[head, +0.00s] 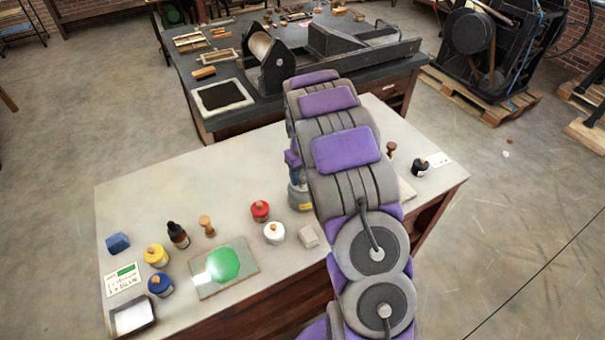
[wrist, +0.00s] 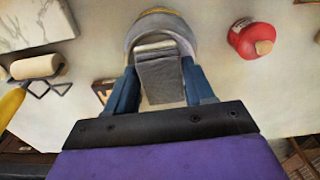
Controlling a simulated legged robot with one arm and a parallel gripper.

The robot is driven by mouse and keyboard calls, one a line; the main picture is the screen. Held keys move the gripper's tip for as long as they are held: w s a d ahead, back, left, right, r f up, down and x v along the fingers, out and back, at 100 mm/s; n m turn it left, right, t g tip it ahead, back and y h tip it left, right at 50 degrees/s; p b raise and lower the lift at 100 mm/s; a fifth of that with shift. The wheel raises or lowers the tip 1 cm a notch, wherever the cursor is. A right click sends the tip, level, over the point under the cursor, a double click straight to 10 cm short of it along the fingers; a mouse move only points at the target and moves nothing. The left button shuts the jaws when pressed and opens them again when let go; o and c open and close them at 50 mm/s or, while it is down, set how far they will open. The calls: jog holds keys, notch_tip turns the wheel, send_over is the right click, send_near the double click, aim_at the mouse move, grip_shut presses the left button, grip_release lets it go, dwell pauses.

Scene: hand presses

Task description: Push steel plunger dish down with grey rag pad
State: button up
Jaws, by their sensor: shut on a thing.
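The plunger can, grey with a yellow band (head: 303,203), stands on the pale table and is partly hidden behind my arm. In the wrist view its rounded grey steel top (wrist: 140,33) shows just beyond my fingertips. My gripper (wrist: 160,82) has its two blue fingers shut on the grey rag pad (wrist: 162,85). The pad lies over part of the steel top in the wrist view, and hides the middle of the dish. I cannot tell whether pad and dish touch.
A red tin (head: 260,210) and a white tin (head: 274,232) stand left of the can. A marble slab (wrist: 35,25) and roller (wrist: 36,66) are on the other side. A green-inked plate (head: 222,267) lies further left.

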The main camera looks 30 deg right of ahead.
dwell(0.5)
jog(key=shift+r+p, duration=1.45)
jog(key=shift+r, duration=2)
